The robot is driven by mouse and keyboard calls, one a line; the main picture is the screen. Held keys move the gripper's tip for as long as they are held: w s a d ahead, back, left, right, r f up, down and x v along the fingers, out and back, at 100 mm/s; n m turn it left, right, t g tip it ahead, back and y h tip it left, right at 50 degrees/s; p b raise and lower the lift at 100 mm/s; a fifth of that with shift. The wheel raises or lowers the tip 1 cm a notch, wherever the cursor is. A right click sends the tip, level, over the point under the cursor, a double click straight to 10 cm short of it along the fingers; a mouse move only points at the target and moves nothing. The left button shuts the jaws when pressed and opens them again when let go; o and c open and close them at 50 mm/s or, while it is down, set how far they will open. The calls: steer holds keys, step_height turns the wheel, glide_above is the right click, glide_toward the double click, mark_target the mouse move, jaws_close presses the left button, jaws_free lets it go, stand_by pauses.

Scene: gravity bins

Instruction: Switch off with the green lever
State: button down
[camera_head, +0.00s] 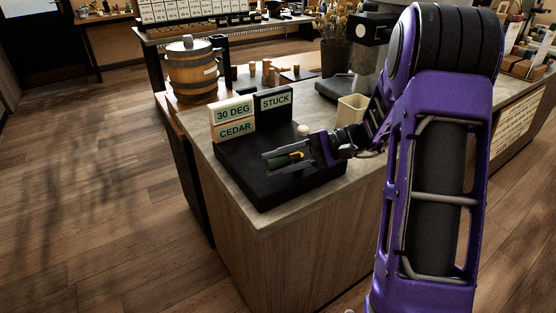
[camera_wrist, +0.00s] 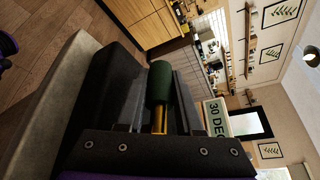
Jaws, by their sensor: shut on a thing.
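The green lever (camera_head: 282,161) has a dark green grip on a brass stem, at the front of a black control block (camera_head: 262,192) on the counter. My gripper (camera_head: 285,160) reaches in from the right, with one finger on each side of the lever, and is shut on it. In the wrist view the green lever (camera_wrist: 160,82) lies between the fingers, with its brass stem toward the palm. Part of the stem and its foot on the block are hidden by my gripper.
Signs reading 30 DEG (camera_head: 232,111), CEDAR (camera_head: 235,130) and STUCK (camera_head: 274,100) stand behind the block. A cream knob (camera_head: 303,130) and a cream container (camera_head: 351,109) are close to my gripper. A wooden barrel (camera_head: 193,70) stands behind. The counter's front left edge is near the block.

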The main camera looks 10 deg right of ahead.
steer(key=shift+s+n+g, duration=0.25)
steer(key=shift+n+g, duration=0.25)
steer(key=shift+g, duration=0.3)
steer(key=c, duration=0.6)
jaws_free()
steer(key=shift+d, duration=0.1)
steer(key=p+v, duration=0.1)
steer(key=v, duration=1.6)
steer(key=shift+d+r+p, duration=0.1)
steer(key=shift+d+p, duration=0.05)
steer(key=shift+p, duration=0.2)
